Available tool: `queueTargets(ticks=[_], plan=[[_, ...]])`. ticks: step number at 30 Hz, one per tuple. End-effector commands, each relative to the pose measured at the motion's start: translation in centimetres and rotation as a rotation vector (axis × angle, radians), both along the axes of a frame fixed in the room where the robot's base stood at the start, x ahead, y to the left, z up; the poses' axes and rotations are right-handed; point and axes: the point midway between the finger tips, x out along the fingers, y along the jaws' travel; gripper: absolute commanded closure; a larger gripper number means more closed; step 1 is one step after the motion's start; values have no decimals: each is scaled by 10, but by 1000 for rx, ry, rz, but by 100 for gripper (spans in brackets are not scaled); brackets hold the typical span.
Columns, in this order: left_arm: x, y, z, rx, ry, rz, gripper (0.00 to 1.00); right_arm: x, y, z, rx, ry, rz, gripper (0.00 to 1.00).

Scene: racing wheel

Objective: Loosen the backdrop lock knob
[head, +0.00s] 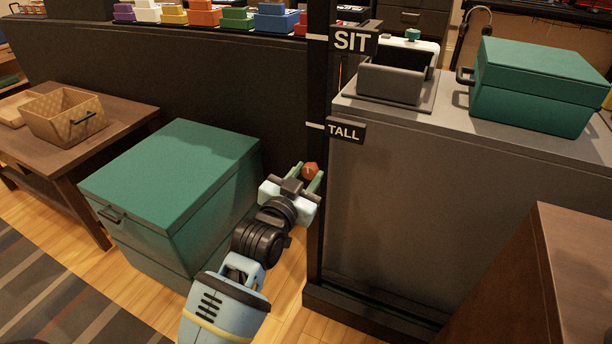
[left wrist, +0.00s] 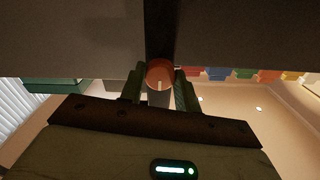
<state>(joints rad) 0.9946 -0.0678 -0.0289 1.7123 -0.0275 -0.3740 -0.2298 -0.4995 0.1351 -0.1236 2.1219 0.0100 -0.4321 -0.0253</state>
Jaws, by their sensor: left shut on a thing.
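The lock knob (head: 310,170) is a small red-orange knob at the side of the dark upright post (head: 318,90). My left gripper (head: 308,172) reaches it from the front left, with its green fingers on either side of it. In the left wrist view the round knob (left wrist: 160,74) sits between the two fingers (left wrist: 160,88), in front of the dark post (left wrist: 160,30). The gripper is shut on the knob. The knob's shaft and how far it is turned cannot be made out well. My right gripper is not in view.
The post carries a SIT sign (head: 354,40) and a TALL sign (head: 345,131). A large green chest (head: 170,165) stands left of my arm. A grey cabinet (head: 440,190) is to the right, with a green box (head: 540,85) on top. A wooden table (head: 125,115) holds a basket (head: 65,115).

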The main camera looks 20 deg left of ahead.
Motion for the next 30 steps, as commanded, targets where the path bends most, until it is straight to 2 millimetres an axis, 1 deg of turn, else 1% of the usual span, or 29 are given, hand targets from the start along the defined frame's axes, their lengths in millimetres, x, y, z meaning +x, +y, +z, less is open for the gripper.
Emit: queueTargets(ticks=[8, 14, 24, 30], plan=[[0, -1, 1, -34, 1, -1, 91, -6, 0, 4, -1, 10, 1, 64], [0, 0, 4, -134, 5, -1, 91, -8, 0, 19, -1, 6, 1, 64], [0, 0, 4, -432, 15, -1, 91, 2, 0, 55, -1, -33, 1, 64], [0, 0, 3, -623, 21, 0, 91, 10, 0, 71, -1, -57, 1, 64]])
